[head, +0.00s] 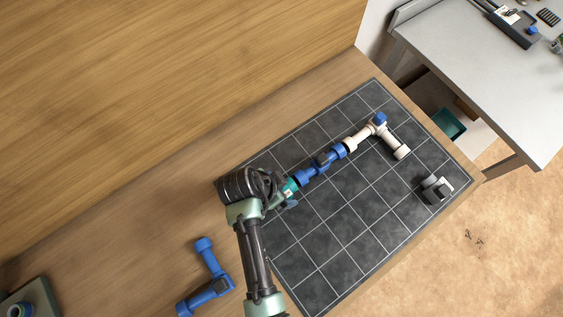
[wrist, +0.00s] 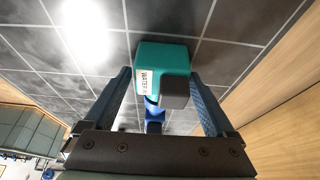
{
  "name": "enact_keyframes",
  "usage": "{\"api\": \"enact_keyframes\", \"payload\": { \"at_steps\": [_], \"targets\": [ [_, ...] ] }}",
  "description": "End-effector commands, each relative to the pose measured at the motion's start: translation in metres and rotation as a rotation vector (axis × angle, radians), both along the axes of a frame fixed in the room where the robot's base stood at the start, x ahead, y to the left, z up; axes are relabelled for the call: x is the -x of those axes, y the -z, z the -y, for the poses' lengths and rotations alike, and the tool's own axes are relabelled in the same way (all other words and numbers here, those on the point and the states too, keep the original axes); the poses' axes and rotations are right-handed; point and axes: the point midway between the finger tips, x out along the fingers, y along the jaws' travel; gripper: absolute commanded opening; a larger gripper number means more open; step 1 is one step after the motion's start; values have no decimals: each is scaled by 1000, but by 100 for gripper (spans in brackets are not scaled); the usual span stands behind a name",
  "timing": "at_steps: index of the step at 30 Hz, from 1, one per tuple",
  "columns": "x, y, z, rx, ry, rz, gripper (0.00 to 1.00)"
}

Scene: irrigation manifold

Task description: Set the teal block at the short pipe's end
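The teal block (wrist: 160,55), with a white "WATER IN" label and a dark grey box on its face, lies just past my fingertips in the wrist view. In the head view the teal block (head: 291,186) is partly hidden by my gripper (head: 284,192). My gripper (wrist: 160,90) looks open, with its two blue fingers apart and a gap showing beside the left one. A blue pipe (head: 320,165) runs up and right from the block; a blue part also shows below the block in the wrist view (wrist: 154,108). I cannot tell whether block and pipe touch.
The blue pipe lines up with a white pipe (head: 359,137), a blue-topped corner and a white branch (head: 396,145) on the dark gridded mat (head: 340,235). A grey fitting (head: 436,188) sits at the mat's right. Loose blue pipework (head: 209,262) lies left of my arm.

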Motion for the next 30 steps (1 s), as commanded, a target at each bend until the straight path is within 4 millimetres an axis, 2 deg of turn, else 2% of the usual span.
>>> {"api": "enact_keyframes", "payload": {
  "at_steps": [8, 13, 17, 24, 30],
  "targets": [
    [0, -1, 0, 0, 0, 0, 100],
    [1, -11, -3, 0, -1, 2, 100],
    [6, -31, -10, -1, -2, 4, 100],
    [17, -78, -26, -1, -2, 5, 100],
    [24, -105, -35, -1, -1, 3, 100]
  ]
}}
